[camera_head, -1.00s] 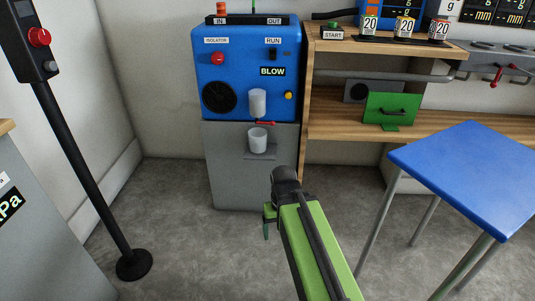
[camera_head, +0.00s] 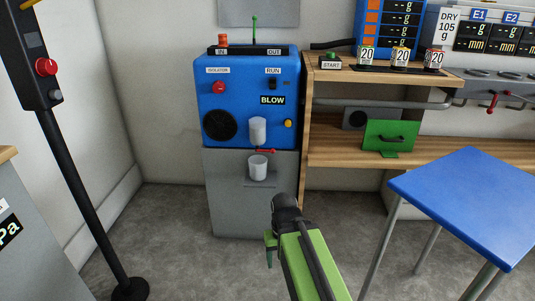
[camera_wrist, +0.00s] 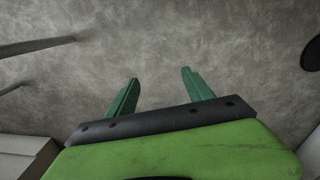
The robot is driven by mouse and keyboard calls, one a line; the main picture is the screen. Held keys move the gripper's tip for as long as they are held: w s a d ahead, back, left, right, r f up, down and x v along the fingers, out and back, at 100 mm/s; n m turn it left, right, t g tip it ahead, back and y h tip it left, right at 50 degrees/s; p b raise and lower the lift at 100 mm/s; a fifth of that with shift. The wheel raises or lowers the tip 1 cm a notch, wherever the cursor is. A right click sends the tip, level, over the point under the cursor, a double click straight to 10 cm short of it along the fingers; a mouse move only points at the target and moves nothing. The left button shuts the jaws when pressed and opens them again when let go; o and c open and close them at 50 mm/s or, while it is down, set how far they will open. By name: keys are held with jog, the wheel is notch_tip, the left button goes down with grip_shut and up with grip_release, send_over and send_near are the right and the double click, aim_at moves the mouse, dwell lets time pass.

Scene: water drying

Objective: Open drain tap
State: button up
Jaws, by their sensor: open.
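The drain tap is a small red lever (camera_head: 265,151) on the front of the blue and grey dryer cabinet (camera_head: 250,105). It sits just below a clear bowl (camera_head: 257,131) and above a clear cup (camera_head: 258,168) on a small ledge. The lever lies roughly level, pointing right. My gripper (camera_head: 271,246) is in front of the cabinet, well below the lever and nearer to me, and apart from it. In the wrist view, my gripper (camera_wrist: 160,92) shows two green fingers spread apart with only grey floor beyond them.
A black post (camera_head: 80,190) with a red button stands at the left. The floor between is clear.

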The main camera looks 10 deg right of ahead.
notch_tip(320, 180, up, 22)
jog(key=p, duration=2.1)
grip_shut()
jog(key=shift+f+b, duration=0.3)
jog(key=shift+b, duration=0.1)
